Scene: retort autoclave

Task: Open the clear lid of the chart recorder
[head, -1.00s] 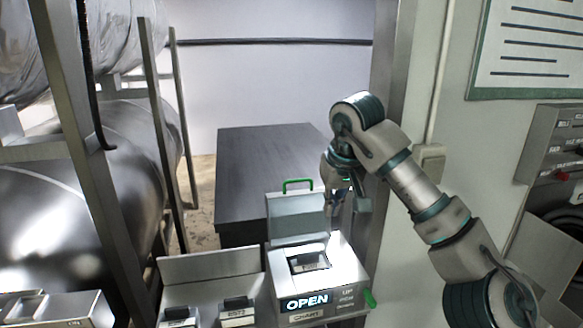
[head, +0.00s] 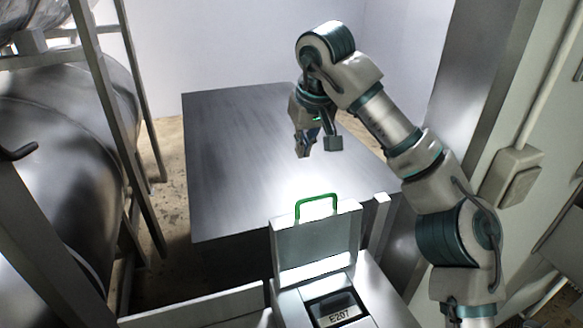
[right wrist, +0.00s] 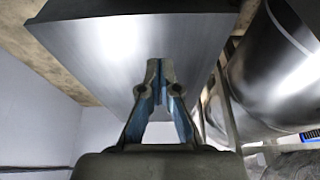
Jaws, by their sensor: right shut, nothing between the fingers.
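The chart recorder (head: 375,300) is a grey box at the bottom of the head view. Its lid (head: 314,243) stands upright at the back of the box, with a green handle (head: 317,205) on its top edge. The lid looks open, and a recess with a label reading E207 (head: 338,316) shows in front of it. My right gripper (head: 303,152) is above and beyond the lid, over the dark table, apart from the recorder. In the right wrist view its fingers (right wrist: 158,68) are together with nothing between them. My left gripper is not in view.
A dark metal table (head: 235,160) lies behind the recorder. Large metal cylinders (head: 55,170) in a frame stand at the left. A wall with a switch box (head: 512,178) is at the right. A grey panel (head: 205,308) stands left of the recorder.

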